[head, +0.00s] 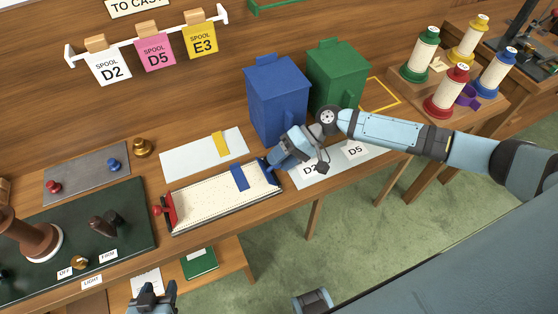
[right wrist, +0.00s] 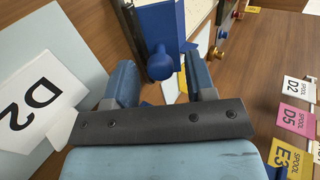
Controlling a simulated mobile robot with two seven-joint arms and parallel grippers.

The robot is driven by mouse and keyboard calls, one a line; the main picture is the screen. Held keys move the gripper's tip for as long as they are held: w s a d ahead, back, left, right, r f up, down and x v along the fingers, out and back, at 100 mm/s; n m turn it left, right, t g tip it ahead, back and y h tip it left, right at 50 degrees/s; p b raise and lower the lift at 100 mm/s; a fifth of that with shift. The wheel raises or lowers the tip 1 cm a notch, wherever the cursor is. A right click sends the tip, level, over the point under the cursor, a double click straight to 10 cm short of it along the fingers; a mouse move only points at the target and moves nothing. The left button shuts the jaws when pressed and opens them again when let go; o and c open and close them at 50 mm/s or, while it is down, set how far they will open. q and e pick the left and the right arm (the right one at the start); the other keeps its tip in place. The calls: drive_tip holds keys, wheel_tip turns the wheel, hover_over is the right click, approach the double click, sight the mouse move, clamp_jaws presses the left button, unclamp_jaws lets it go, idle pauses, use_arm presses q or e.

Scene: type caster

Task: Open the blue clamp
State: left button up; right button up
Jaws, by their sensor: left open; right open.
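The long type tray (head: 222,203) lies on the bench with a red clamp (head: 170,210) at its left end. The blue clamp (head: 265,166) is at its right end, mostly hidden by my right gripper in the head view. In the right wrist view the blue clamp (right wrist: 153,22) shows with its round blue knob (right wrist: 160,66) towards me. My right gripper (right wrist: 160,80) is open, its fingers on either side of the knob; contact cannot be told. My left gripper (head: 152,292) is open and empty at the bottom of the head view, away from the tray.
A blue strip (head: 239,177) lies across the tray. A blue bin (head: 277,98) and a green bin (head: 338,75) stand behind my right gripper. White cards marked D2 (head: 310,169) and D5 (head: 355,149) lie to its right. A green board (head: 130,230) with a dark handle is left.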

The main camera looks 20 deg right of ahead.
drive_tip(key=b+v, duration=0.1)
drive_tip(key=v, duration=1.2)
drive_tip(key=shift+b, duration=0.35)
drive_tip(key=shift+f, duration=0.1)
drive_tip(key=s+a+f+n, duration=0.1)
drive_tip(key=s+a, duration=0.1)
drive_tip(key=s+a+f+n, duration=0.1)
drive_tip(key=s+a+f, duration=0.1)
drive_tip(key=a, duration=0.1)
drive_tip(key=s+a+f+n+g+h, duration=0.1)
drive_tip(key=s+a, duration=0.1)
drive_tip(key=shift+s+a+f, duration=0.3)
drive_tip(key=shift+s+a, duration=0.05)
drive_tip(key=shift+s, duration=0.05)
drive_tip(key=s+a+f+n+t+h, duration=0.25)
drive_tip(key=s+a, duration=0.25)
drive_tip(key=s, duration=0.3)
drive_tip(key=s+d+r+m+t+h, duration=0.3)
drive_tip(key=s+d+m+h, duration=0.1)
drive_tip(key=s+d+h, duration=0.45)
drive_tip(key=w+a+f+n+t+y+p, duration=0.1)
drive_tip(key=w+a+f+t+y+p, duration=0.3)
drive_tip(key=w+a+f+t+p, duration=0.1)
drive_tip(key=shift+w+a+f+t+p, duration=0.15)
drive_tip(key=shift+a+f+t+p, duration=0.45)
drive_tip(key=shift+f+t+p, duration=0.45)
drive_tip(key=shift+r, duration=0.2)
